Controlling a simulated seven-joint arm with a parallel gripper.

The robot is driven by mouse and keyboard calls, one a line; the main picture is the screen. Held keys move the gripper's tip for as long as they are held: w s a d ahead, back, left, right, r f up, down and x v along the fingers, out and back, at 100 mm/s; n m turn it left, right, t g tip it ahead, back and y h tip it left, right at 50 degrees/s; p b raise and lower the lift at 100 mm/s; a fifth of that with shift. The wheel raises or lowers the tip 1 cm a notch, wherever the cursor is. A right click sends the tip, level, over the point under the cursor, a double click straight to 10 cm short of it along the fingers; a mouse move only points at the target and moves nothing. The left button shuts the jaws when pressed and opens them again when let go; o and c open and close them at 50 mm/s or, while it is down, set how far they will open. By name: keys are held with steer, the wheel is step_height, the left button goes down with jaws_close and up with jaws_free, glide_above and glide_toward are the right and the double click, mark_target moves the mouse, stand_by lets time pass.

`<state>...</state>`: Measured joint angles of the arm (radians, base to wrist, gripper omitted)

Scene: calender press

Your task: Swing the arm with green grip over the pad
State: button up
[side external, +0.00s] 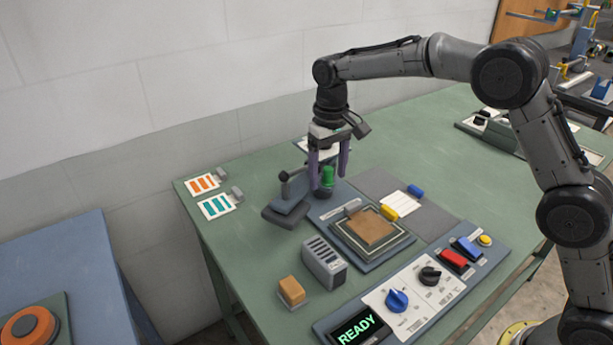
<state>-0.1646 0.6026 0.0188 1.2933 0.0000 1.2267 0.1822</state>
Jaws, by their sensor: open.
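The swing arm (291,194) is a blue-grey bar on a dark base, left of the pad. Its green grip (327,176) stands upright at the end of the bar. My gripper (328,187) is open and points down, with its purple fingers on either side of the green grip. I cannot tell whether either finger touches it. The pad (369,230) is a brown square in a framed plate, in front and to the right of the grip. The swing arm's bar is not over the pad. The fingers partly hide the bar's end.
A slotted grey block (324,262) and an orange block (291,291) stand in front of the swing arm. A control panel with a blue knob (397,300), a READY display (356,329) and coloured buttons lies along the front. A yellow tab (389,212) borders the pad.

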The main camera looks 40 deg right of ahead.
steer(key=shift+s+d, duration=0.3)
steer(key=shift+d, duration=0.2)
steer(key=shift+s+d, duration=0.25)
steer(key=shift+d, duration=0.35)
steer(key=shift+s+d, duration=0.1)
steer(key=shift+d, duration=0.6)
